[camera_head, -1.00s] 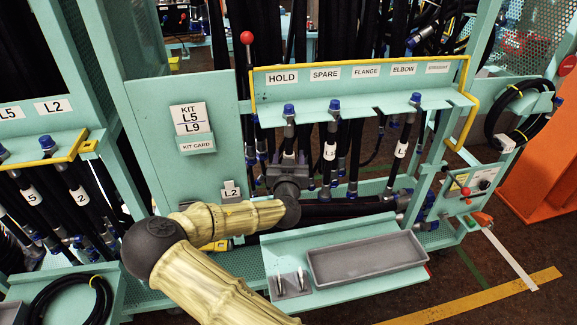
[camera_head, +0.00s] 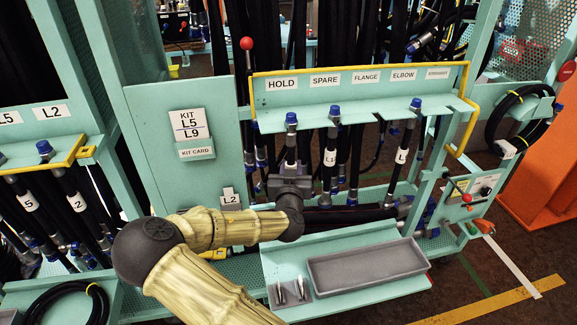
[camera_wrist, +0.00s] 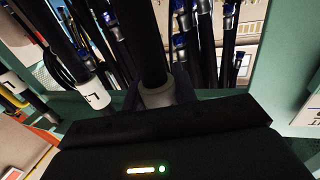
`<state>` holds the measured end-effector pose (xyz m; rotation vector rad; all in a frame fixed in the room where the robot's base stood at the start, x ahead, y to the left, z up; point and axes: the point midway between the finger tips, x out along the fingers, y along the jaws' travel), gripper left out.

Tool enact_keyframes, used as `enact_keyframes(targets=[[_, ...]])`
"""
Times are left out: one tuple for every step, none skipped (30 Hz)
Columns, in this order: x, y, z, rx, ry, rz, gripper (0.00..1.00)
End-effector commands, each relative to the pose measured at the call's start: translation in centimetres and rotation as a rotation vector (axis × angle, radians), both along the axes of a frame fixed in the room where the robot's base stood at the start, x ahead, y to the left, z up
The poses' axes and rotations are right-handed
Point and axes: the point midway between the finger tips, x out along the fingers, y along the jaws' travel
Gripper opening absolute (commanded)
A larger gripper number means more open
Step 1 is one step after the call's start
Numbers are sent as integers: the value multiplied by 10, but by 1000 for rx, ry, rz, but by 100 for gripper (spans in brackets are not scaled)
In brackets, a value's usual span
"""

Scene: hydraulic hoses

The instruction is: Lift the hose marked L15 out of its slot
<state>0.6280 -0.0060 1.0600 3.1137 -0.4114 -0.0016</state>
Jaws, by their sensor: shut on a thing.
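My gripper (camera_head: 290,170) is shut on a black hose (camera_head: 291,142) below the HOLD label of the rack. This hose has a blue cap and a metal fitting at its top, and it hangs nearly upright at the rack's front edge. Its marking is hidden behind my gripper, so I cannot read whether it is L15. In the wrist view the held hose (camera_wrist: 152,45) runs up from between the fingers, with a pale band at the grip. Two neighbouring hoses, the middle one (camera_head: 331,140) and the right one (camera_head: 404,150), hang in the rack with partly readable L tags.
The teal rack shelf (camera_head: 360,105) has a yellow rail and labels HOLD, SPARE, FLANGE, ELBOW. A grey tray (camera_head: 368,264) lies on a ledge below. A KIT L5 L9 panel (camera_head: 187,124) stands to the left. More hoses hang close behind.

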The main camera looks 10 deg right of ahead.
Motion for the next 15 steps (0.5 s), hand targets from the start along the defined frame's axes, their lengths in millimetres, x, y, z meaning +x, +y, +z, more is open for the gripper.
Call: enact_keyframes(targets=[[-12, 0, -1, 5, -2, -2, 0], [-18, 0, -1, 5, -2, -1, 0], [-27, 0, -2, 5, -1, -1, 0], [-33, 0, -2, 4, -1, -1, 0], [-40, 0, -1, 5, -1, -1, 0], [-48, 0, -2, 5, -1, -1, 0], [-54, 1, -2, 5, -1, 0, 0], [-60, 0, -1, 4, -1, -1, 0], [-68, 0, -1, 4, -1, -1, 0], [-73, 1, -1, 5, -2, 0, 0], [-79, 1, -2, 4, -1, 0, 0], [-78, 3, -3, 2, -8, 5, 0], [-77, 5, -2, 0, -13, 6, 0], [-77, 6, -1, -2, -15, 7, 0], [-77, 7, 0, -3, -18, 7, 0]])
